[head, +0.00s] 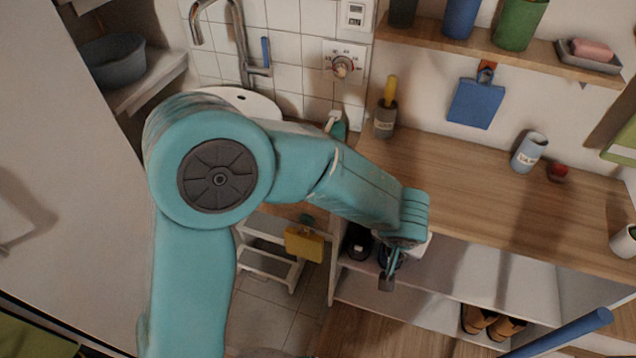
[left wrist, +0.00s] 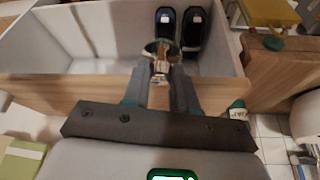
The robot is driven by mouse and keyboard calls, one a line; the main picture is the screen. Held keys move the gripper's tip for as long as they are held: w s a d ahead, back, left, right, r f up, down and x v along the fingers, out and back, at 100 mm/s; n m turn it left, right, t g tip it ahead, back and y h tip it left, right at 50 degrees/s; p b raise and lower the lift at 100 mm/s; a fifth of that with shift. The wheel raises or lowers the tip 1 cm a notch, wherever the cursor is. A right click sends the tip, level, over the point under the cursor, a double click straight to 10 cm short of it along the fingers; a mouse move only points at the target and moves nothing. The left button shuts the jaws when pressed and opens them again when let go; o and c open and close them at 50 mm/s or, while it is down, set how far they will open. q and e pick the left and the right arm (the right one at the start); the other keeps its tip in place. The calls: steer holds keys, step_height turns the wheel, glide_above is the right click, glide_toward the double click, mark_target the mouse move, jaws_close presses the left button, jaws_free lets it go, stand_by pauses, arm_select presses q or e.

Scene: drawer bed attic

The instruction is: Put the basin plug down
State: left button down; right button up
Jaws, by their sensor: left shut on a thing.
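My left gripper (head: 391,266) is at the end of the teal arm, low in front of the open shelves under the wooden counter. In the left wrist view my left gripper (left wrist: 160,72) is shut on a small dark, ring-like thing with a shiny metal part, likely the basin plug (left wrist: 161,49). It is held in the air, in line with the white-walled compartment behind. In the head view the gripper hides most of it. The white basin (head: 240,101) is partly hidden behind my arm. My right gripper is not in view.
The wooden counter (head: 455,185) has a bare middle; a grey cup (head: 384,120), a labelled can (head: 529,152) and a red thing (head: 558,172) stand on it. Brown shoes (head: 492,322) sit on the lower shelf. Dark shoes (left wrist: 192,32) are in the compartment. A yellow box (head: 304,243) is left.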

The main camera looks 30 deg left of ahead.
arm_select(q)
step_height(320, 180, down, 5)
steer(key=b, duration=0.3)
steer(key=shift+s, duration=0.15)
steer(key=w+a+r+n+y+b, duration=0.1)
steer(key=w+a+r+n, duration=0.2)
steer(key=w+a+r, duration=0.45)
steer(key=w+a+r+n+y, duration=0.15)
steer(key=w+a+r, duration=0.25)
steer(key=a+r, duration=0.65)
steer(key=a+n+b, duration=0.1)
steer(key=a+n, duration=0.2)
steer(key=a, duration=0.6)
steer(key=shift+g, duration=0.4)
steer(key=f+b, duration=0.2)
steer(key=f, duration=0.7)
steer(key=f+b, duration=0.2)
steer(key=f, duration=0.8)
steer(key=shift+s+a, duration=0.1)
steer(key=shift+a, duration=0.1)
steer(key=shift+f, duration=0.3)
steer(key=shift+r, duration=0.1)
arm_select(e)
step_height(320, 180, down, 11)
